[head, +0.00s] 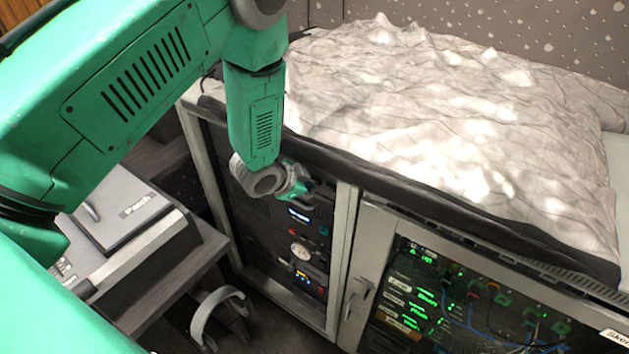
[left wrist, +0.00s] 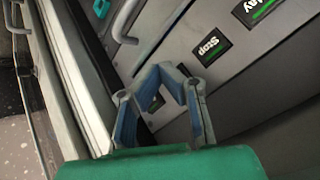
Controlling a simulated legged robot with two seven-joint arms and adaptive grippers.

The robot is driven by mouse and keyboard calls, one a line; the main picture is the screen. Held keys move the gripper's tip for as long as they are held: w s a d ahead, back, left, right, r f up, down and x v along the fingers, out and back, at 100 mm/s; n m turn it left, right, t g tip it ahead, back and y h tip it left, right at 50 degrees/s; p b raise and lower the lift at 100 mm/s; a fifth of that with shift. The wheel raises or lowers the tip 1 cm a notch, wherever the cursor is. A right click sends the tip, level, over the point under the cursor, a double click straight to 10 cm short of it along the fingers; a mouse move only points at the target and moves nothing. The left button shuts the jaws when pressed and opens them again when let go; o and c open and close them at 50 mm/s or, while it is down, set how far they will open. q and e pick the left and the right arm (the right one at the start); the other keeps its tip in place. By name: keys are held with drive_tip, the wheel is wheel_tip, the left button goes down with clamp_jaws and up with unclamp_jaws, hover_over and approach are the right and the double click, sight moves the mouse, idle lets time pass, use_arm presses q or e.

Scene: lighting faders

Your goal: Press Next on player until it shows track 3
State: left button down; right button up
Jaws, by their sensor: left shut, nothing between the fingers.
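My left gripper (head: 308,198) is at the upper part of the open rack in the head view, close in front of its face. In the left wrist view its blue-padded fingers (left wrist: 168,68) are shut and empty, close to a grey panel (left wrist: 225,75). On this panel are a Stop button label (left wrist: 212,47) and a Play button label (left wrist: 257,8), seen upside down. A small dark label shows between the finger links, but its text is unreadable. A blue-lit display (head: 299,215) shows just below the gripper in the head view; its track number is unreadable. I cannot tell whether the fingertips touch the panel.
A crumpled white sheet (head: 440,110) covers the rack top. A glass-doored rack (head: 460,300) with green lights stands to the right. At left is a desk with a grey console (head: 130,215). A metal handle (left wrist: 122,22) protrudes near the panel.

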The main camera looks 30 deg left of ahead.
use_arm(q)
drive_tip(key=shift+w+r, duration=0.45)
drive_tip(key=shift+w, duration=0.1)
drive_tip(key=shift+s, duration=0.15)
idle(0.4)
idle(0.3)
drive_tip(key=shift+s+f+p, duration=0.15)
drive_tip(key=shift+s+p, duration=0.15)
drive_tip(key=shift+s, duration=0.1)
drive_tip(key=s, duration=0.4)
drive_tip(key=shift+s+a+f+p, duration=0.15)
drive_tip(key=shift+s+p, duration=0.15)
drive_tip(key=shift+s, duration=0.05)
